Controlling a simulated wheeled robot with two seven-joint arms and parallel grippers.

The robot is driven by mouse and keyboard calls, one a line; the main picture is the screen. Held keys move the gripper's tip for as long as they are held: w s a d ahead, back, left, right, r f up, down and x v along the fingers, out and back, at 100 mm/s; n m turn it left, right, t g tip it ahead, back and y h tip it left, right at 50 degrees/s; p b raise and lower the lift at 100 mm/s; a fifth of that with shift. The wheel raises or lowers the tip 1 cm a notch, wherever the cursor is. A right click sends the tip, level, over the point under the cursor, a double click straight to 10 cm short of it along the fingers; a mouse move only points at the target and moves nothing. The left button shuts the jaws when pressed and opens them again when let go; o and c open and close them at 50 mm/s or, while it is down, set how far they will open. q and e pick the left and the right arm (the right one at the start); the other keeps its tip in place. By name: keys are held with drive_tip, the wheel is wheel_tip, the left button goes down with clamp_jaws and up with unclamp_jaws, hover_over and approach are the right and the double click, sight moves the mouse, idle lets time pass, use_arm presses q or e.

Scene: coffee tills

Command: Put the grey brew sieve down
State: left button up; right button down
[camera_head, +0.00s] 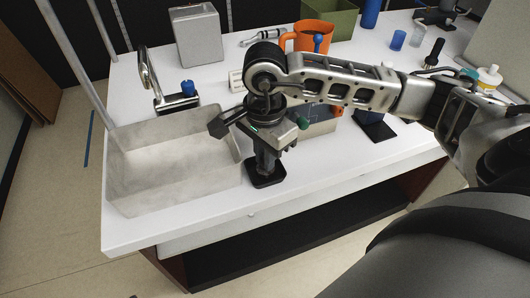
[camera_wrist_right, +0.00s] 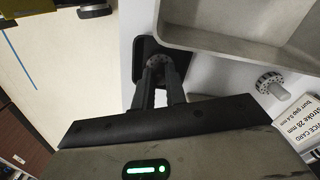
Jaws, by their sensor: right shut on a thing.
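My right gripper (camera_head: 266,168) points down at the front of the white counter, just right of the sink. Its two dark fingers (camera_wrist_right: 158,92) are shut on a small dark grey round piece, which I take to be the grey brew sieve (camera_wrist_right: 158,63). The piece is over a black square pad (camera_head: 267,182), which also shows in the right wrist view (camera_wrist_right: 141,47). I cannot tell whether the sieve touches the pad. In the head view the gripper hides most of it. My left gripper is not in view.
The stone-grey sink (camera_head: 125,189) lies close left of my gripper. A small grey ribbed piece (camera_wrist_right: 270,84) and a printed card (camera_wrist_right: 303,118) lie behind the gripper. An orange cup (camera_head: 305,43) and a green crate (camera_head: 345,22) stand at the back. The counter's front edge is near.

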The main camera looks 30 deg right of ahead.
drive_tip(key=shift+f+b, duration=0.3)
drive_tip(key=shift+b, duration=0.05)
drive_tip(key=c, duration=1.4)
unclamp_jaws()
drive_tip(key=shift+r, duration=0.15)
drive_tip(key=shift+c, duration=0.2)
drive_tip(key=shift+r+p, duration=0.15)
drive_tip(key=shift+p, duration=0.2)
drive_tip(key=shift+r, duration=0.3)
wheel_tip(320, 180, up, 12)
drive_tip(key=shift+f, duration=0.25)
